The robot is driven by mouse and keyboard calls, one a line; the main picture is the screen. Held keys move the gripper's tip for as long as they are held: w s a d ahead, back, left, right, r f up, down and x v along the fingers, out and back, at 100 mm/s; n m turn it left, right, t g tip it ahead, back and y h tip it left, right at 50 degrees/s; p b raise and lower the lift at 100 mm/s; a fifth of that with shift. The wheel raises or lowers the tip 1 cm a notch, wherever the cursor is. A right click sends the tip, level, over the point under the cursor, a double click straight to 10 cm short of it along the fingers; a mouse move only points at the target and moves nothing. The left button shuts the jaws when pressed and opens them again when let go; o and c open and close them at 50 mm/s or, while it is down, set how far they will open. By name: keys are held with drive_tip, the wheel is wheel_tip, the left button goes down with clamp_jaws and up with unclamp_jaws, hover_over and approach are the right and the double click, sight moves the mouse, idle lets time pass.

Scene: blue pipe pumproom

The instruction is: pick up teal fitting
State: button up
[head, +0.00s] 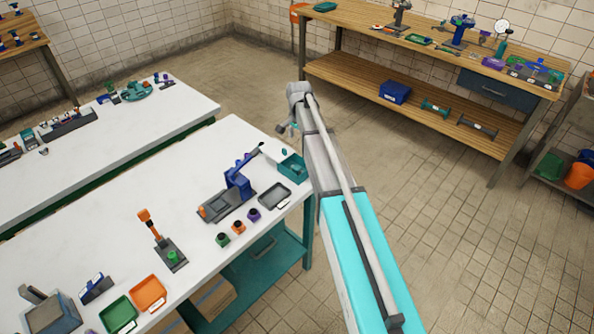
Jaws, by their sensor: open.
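A small teal piece (284,152), which looks like the teal fitting, is at the far right corner of the white bench, just behind a teal bin (292,168). It is too small to tell its exact shape or whether it touches the bin. My gripper (284,129) shows only as a small dark part at the far end of my arm, partly hidden by the arm. In the picture it is just above the teal piece, apart from it. It is open, with nothing seen in it.
The white bench (95,225) holds a blue lever press (238,182), a dark grey tray (274,196), several small colored fittings, an orange lever tool (155,230), and green (118,313) and orange (148,292) trays. A wooden workbench (430,55) stands behind. Tiled floor is free at right.

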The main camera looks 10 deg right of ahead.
drive_tip(key=shift+f, duration=0.1)
drive_tip(key=b, duration=0.9)
hover_over(297, 170)
drive_tip(key=w+d, duration=0.1)
drive_tip(key=w, duration=0.1)
drive_tip(key=f, duration=0.8)
drive_tip(key=shift+w+f, duration=0.2)
drive_tip(key=shift+f, duration=0.15)
wheel_tip(297, 170, down, 5)
drive_tip(key=b, duration=0.4)
drive_tip(key=shift+s+b, duration=0.1)
drive_tip(key=shift+b, duration=0.25)
drive_tip(key=c, duration=0.9)
drive_tip(key=shift+r, duration=0.2)
